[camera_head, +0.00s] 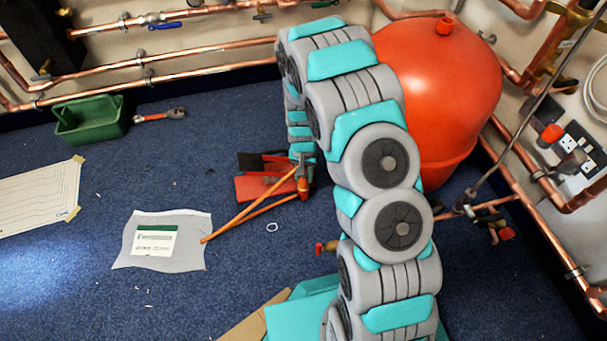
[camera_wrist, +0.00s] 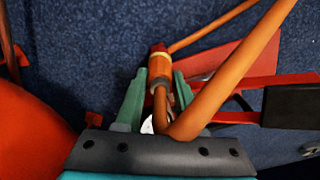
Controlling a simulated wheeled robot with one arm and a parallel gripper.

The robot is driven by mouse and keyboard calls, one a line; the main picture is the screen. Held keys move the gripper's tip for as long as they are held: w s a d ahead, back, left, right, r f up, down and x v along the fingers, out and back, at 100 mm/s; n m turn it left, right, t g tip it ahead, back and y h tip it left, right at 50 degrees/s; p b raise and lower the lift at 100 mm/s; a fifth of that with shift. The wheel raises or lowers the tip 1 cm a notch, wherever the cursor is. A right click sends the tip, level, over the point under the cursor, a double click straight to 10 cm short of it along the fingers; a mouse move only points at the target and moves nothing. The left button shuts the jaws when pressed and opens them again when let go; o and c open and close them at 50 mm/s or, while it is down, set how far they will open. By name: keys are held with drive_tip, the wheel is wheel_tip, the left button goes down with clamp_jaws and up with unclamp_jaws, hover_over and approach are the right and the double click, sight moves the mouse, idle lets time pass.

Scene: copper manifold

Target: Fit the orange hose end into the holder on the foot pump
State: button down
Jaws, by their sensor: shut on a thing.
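The red foot pump (camera_head: 252,187) lies on the blue floor beside my gripper, partly hidden by my arm. Its red frame (camera_wrist: 225,72) and black pedal (camera_wrist: 292,105) show in the wrist view. A thick length of hose (camera_wrist: 222,88) crosses in front. I cannot make out the holder clearly.
A large red tank (camera_head: 435,90) stands right behind my arm; copper pipes (camera_head: 210,70) line the walls. A green tote (camera_head: 90,120), a red-handled tool (camera_head: 160,115) and a white bag (camera_head: 165,257) lie on the left. Floor between them is mostly clear.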

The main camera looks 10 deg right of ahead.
drive_tip(key=shift+f, duration=0.1)
drive_tip(key=shift+c, duration=2.2)
unclamp_jaws()
drive_tip(key=shift+r+p, duration=0.45)
drive_tip(key=shift+r, duration=3.45)
